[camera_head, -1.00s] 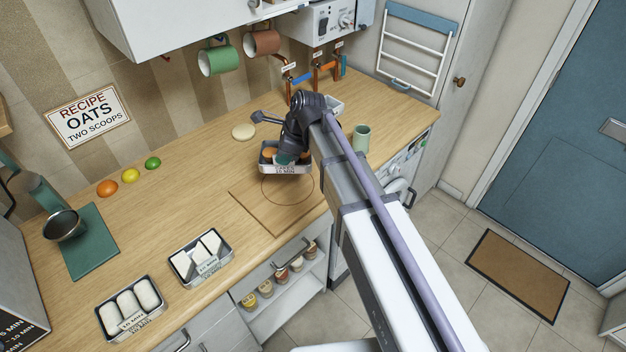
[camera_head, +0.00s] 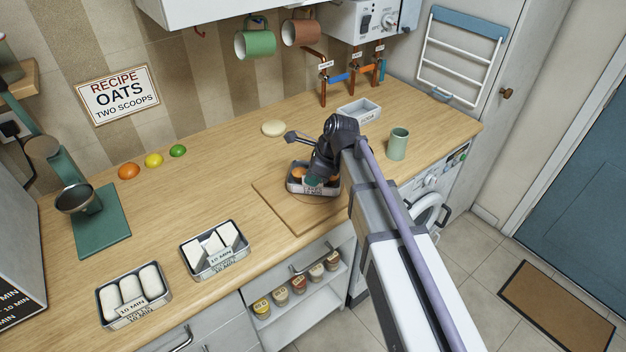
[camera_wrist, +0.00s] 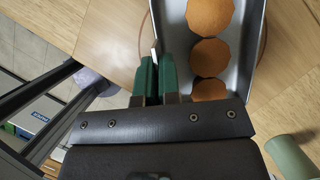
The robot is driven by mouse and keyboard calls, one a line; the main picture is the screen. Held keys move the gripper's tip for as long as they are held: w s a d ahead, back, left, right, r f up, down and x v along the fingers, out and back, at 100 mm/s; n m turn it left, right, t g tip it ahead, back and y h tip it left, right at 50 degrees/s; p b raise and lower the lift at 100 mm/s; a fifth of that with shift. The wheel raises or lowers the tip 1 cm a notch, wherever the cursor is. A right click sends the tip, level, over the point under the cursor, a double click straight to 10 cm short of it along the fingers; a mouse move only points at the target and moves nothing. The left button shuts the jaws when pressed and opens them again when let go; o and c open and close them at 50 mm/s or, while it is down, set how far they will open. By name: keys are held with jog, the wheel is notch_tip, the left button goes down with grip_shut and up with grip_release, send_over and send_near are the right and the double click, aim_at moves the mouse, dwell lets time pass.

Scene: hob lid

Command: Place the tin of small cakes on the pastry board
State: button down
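The tin of small cakes (camera_head: 297,187) is a grey metal tray with a label and round orange-brown cakes, at the centre of the head view. It is over the back right part of the pastry board (camera_head: 280,206), covering much of the marked circle. I cannot tell whether its base touches the board. My gripper (camera_head: 312,181) reaches down to the tin. In the wrist view, the green fingers of my gripper (camera_wrist: 157,62) are close together on either side of the tin's wall (camera_wrist: 154,28), with three cakes visible inside. The tin looks level.
A green cup (camera_head: 397,145) and a pale tray (camera_head: 359,111) stand right of and behind the tin. A round pale piece (camera_head: 274,128) lies behind the board. Two tins of white pieces (camera_head: 214,250) (camera_head: 133,296) stand front left. The counter's middle left is clear.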

jog(key=c, duration=1.3)
grip_release()
jog(key=shift+f, duration=0.1)
jog(key=shift+c, duration=0.2)
jog(key=shift+r+p, duration=0.45)
jog(key=shift+p, duration=0.05)
jog(key=w+p+v, duration=0.1)
jog(key=p+v, duration=1)
jog(key=v, duration=0.1)
jog(key=s+d+f+n+h, duration=0.1)
jog(key=s+d+n+h, duration=0.1)
jog(key=s+d+n, duration=0.6)
jog(key=s+d+f+n+h, duration=0.1)
jog(key=s+d+n+h, duration=0.3)
jog(key=s+n, duration=0.65)
jog(key=shift+n+g+y, duration=0.3)
jog(key=shift+n+y, duration=0.25)
jog(key=shift+y, duration=0.15)
jog(key=f+b, duration=0.2)
jog(key=w+f+b, duration=0.1)
jog(key=f+b, duration=0.1)
jog(key=shift+w+d+b, duration=0.15)
jog(key=shift+d+b, duration=0.05)
jog(key=shift+b, duration=0.1)
